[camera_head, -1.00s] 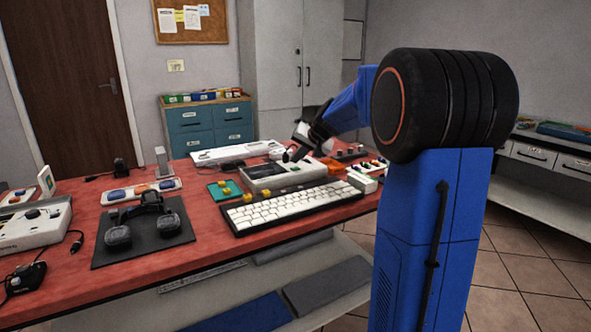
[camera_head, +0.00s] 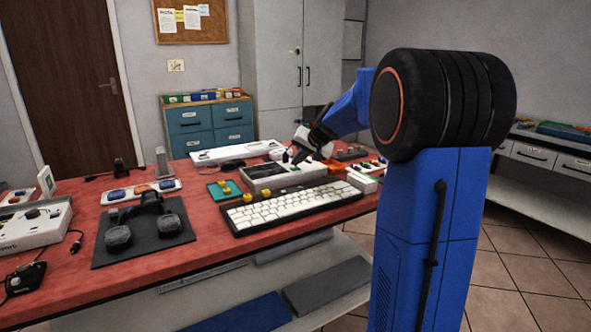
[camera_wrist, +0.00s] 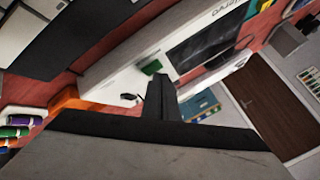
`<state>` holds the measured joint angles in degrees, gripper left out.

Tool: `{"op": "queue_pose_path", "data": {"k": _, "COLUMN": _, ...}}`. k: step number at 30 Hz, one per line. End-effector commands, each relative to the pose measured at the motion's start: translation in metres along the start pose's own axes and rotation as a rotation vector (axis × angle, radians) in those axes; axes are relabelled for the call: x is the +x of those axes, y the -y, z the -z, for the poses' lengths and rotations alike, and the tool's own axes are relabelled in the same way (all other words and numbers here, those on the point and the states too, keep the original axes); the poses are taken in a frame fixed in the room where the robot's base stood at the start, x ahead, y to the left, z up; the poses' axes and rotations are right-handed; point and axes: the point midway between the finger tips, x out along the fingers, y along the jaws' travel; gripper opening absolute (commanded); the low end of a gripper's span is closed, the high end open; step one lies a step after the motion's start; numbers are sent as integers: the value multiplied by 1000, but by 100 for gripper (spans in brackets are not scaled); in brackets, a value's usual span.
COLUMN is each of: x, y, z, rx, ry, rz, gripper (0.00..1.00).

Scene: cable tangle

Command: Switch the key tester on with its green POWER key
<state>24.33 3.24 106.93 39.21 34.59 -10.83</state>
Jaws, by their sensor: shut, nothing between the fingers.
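The key tester (camera_head: 262,184) is a pale box with a dark screen, standing behind the white keyboard on the red bench. In the wrist view its pale casing (camera_wrist: 128,57) runs diagonally, with the dark screen (camera_wrist: 207,45) and a small green key (camera_wrist: 152,66). My gripper (camera_head: 293,161) is shut and empty, pointing down over the right part of the tester. In the wrist view the closed fingers (camera_wrist: 159,82) end just beside the green key. I cannot tell whether they touch it. The screen looks dark.
The white keyboard (camera_head: 290,207) lies in front of the tester, and a green board with yellow keys (camera_head: 224,190) sits to its left. An orange block (camera_head: 334,166) and a small box with coloured buttons (camera_head: 368,166) stand to the right. A black mat (camera_head: 180,232) holds a headset-like device.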

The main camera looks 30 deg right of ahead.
Motion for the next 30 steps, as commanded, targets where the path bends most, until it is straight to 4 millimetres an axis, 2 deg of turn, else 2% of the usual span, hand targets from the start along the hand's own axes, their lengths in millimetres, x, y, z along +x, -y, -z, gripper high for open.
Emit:
{"op": "queue_pose_path", "data": {"k": 20, "x": 4, "y": -2, "z": -2, "rx": 0, "ry": 0, "rz": 0, "gripper": 0}}
{"op": "queue_pose_path", "data": {"k": 30, "x": -5, "y": 4, "z": 4, "rx": 0, "ry": -1, "rz": 1, "gripper": 0}}
